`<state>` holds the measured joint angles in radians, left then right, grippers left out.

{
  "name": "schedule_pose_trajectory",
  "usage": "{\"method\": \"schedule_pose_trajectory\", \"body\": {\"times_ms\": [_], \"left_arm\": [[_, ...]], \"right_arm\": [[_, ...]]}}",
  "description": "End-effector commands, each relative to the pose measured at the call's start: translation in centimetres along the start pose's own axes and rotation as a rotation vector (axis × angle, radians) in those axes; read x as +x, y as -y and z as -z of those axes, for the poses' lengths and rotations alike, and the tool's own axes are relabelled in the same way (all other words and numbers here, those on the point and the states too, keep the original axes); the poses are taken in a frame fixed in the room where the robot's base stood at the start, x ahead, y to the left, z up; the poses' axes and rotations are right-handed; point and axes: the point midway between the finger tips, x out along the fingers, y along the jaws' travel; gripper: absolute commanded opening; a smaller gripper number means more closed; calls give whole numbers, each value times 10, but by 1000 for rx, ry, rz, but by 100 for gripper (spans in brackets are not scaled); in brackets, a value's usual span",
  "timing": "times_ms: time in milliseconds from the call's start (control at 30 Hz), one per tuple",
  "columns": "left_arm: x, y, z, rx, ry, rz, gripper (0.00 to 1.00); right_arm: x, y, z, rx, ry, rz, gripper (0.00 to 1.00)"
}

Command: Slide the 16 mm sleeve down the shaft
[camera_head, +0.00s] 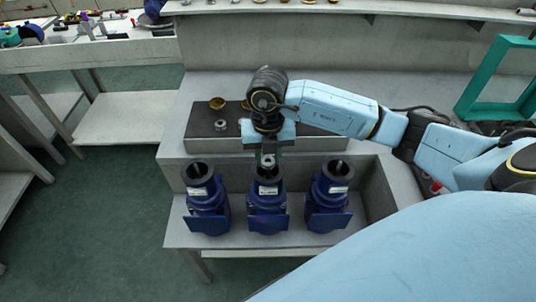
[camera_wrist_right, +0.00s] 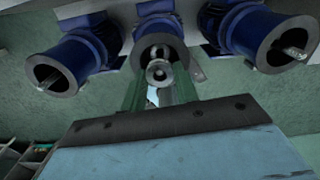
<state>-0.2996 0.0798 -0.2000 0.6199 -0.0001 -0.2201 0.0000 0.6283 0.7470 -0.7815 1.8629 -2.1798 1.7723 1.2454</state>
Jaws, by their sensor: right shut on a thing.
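Three blue pumps stand in a row at the bench front: the left pump (camera_head: 207,212), the middle pump (camera_head: 267,212) and the right pump (camera_head: 328,212). Each has a dark round opening at its top. My right gripper (camera_head: 267,161) is above the middle pump's opening, its green fingers shut on a small grey metal sleeve (camera_wrist_right: 157,73). In the right wrist view the sleeve is in front of the middle pump's opening (camera_wrist_right: 170,49). Whether it is around the shaft I cannot tell. Shafts show in the two outer pumps. My left gripper is not in view.
A dark mat (camera_head: 196,130) behind the pumps holds brass-coloured pieces (camera_head: 217,103) and a grey ring (camera_head: 220,125). A teal frame (camera_head: 466,97) stands at the right. A shelf (camera_head: 350,9) runs along the back. The outer pumps stand close beside my gripper.

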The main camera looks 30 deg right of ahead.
Motion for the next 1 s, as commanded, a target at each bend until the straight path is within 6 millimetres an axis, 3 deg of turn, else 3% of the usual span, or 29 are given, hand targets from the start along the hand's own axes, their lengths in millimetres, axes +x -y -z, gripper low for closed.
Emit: {"method": "schedule_pose_trajectory", "body": {"times_ms": [100,133,333,667,767,1000], "left_arm": [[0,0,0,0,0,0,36],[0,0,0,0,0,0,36],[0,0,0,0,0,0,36],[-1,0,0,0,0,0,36],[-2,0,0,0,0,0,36],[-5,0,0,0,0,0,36]], "right_arm": [[0,0,0,0,1,0,6],[0,0,0,0,1,0,31],[0,0,0,0,1,0,55],[-5,0,0,0,2,-1,55],[-16,0,-1,0,3,-2,55],[-70,-1,-1,-1,6,-3,55]]}}
